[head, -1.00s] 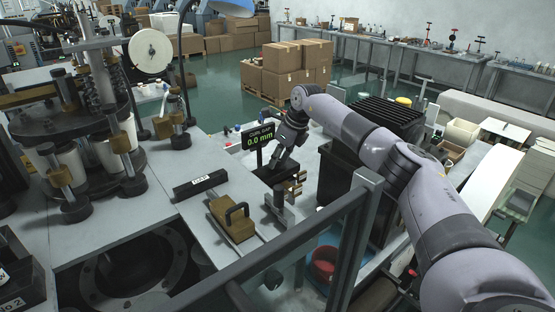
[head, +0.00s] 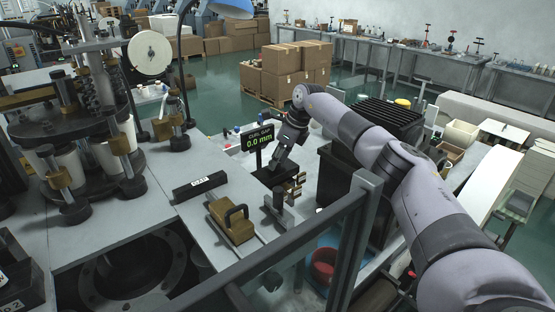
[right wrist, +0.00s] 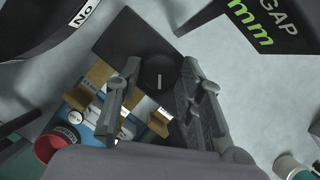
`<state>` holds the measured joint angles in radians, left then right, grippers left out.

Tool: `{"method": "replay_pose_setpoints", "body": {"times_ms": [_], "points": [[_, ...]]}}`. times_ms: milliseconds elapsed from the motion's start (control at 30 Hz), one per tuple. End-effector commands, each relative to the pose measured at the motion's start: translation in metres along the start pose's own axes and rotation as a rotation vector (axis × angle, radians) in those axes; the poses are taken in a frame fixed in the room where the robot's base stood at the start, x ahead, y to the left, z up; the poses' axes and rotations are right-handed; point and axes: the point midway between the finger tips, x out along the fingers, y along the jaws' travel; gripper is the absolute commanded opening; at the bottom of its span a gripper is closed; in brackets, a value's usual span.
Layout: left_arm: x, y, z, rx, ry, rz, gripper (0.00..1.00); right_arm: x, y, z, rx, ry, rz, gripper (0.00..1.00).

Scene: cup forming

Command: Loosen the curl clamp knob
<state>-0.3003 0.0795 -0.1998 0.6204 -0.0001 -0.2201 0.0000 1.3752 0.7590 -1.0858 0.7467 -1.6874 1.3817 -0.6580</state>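The curl clamp knob (right wrist: 158,73) is a dark round knob with a pale line on its top, seen in the right wrist view. My right gripper (right wrist: 160,64) is open, with one finger on each side of the knob and a small gap showing on both sides. Whether the fingertips are level with the knob or above it is hard to tell. In the head view my right gripper (head: 276,164) points down at the clamp, and the knob is not clear there. Brass clamp parts (right wrist: 157,122) show below the knob. My left gripper is not in view.
A display (head: 260,139) reads "CURL GAP 0.0 mm" close to the gripper. A brass block with a black handle (head: 232,220) and a black labelled bar (head: 200,186) lie to the left. A grey frame rail (head: 290,245) crosses in front.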

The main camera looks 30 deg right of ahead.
Motion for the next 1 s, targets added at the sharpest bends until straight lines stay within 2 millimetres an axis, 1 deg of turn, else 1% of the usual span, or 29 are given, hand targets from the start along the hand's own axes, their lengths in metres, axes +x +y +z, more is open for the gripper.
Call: {"method": "replay_pose_setpoints", "body": {"times_ms": [33,200,467,567,667,1000], "points": [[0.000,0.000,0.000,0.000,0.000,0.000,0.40,0.000,0.000,0.000,0.000,0.000,0.000,0.41],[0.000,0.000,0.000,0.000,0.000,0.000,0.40,0.001,0.000,-0.001,0.000,0.002,0.001,0.51],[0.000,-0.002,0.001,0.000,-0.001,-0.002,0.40,0.001,0.001,-0.001,0.000,0.002,0.002,0.51],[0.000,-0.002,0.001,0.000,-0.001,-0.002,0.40,-0.004,0.000,-0.001,0.000,0.002,0.001,0.51],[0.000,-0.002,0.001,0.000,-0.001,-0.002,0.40,-0.018,-0.001,0.000,-0.001,-0.001,-0.001,0.51],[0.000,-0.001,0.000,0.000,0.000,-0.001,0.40,-0.089,-0.001,0.000,0.000,-0.002,-0.001,0.51]]}}
